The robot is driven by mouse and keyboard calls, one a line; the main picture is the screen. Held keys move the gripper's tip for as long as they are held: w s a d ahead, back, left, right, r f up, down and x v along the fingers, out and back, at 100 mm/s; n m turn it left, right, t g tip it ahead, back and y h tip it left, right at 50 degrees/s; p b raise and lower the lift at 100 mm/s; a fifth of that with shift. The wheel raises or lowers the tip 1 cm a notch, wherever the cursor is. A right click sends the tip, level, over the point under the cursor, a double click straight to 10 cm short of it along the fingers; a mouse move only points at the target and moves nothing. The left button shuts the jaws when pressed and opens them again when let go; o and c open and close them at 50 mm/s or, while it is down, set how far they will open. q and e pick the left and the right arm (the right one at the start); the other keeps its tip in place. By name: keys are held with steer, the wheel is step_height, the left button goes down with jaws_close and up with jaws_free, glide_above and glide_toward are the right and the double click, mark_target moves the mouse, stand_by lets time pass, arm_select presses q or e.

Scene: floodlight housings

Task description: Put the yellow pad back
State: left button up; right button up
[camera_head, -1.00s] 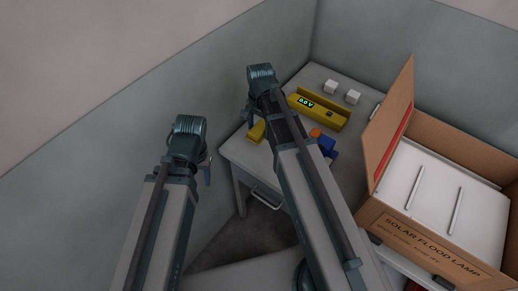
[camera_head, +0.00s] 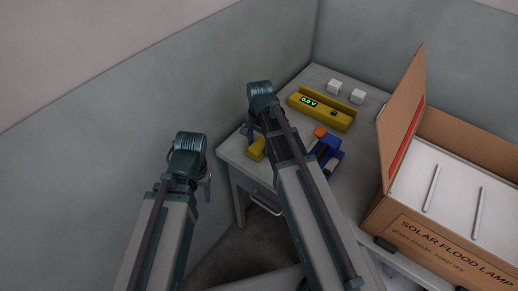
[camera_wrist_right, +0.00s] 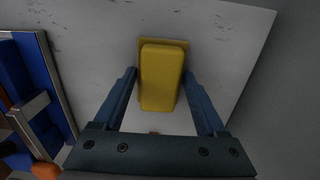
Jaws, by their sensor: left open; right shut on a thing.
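The yellow pad (camera_wrist_right: 161,78) is a rounded block between the two fingers of my right gripper (camera_wrist_right: 165,98) in the right wrist view. The gripper is shut on it. A flat tan-yellow patch shows around the pad's far end; I cannot tell whether the pad touches it. In the head view the pad (camera_head: 257,149) is near the left edge of the grey table (camera_head: 233,152), beside my right gripper (camera_head: 250,134), which the wrist partly hides. My left gripper (camera_head: 208,187) is open and empty, left of the table.
A blue object (camera_head: 327,160) with an orange part (camera_head: 320,131) is right of my right wrist. An open cardboard lamp box (camera_head: 440,245) stands at right.

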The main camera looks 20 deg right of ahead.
mark_target(259, 143)
steer(key=shift+f, duration=0.15)
steer(key=o, duration=1.1)
steer(key=shift+o, duration=0.2)
step_height(259, 143, up, 12)
steer(key=p, duration=1.2)
steer(key=s+a+n+h, duration=0.1)
steer(key=s+a+n, duration=0.9)
steer(key=s+n, duration=0.4)
steer(key=shift+s+a+r, duration=0.2)
steer(key=shift+a, duration=0.05)
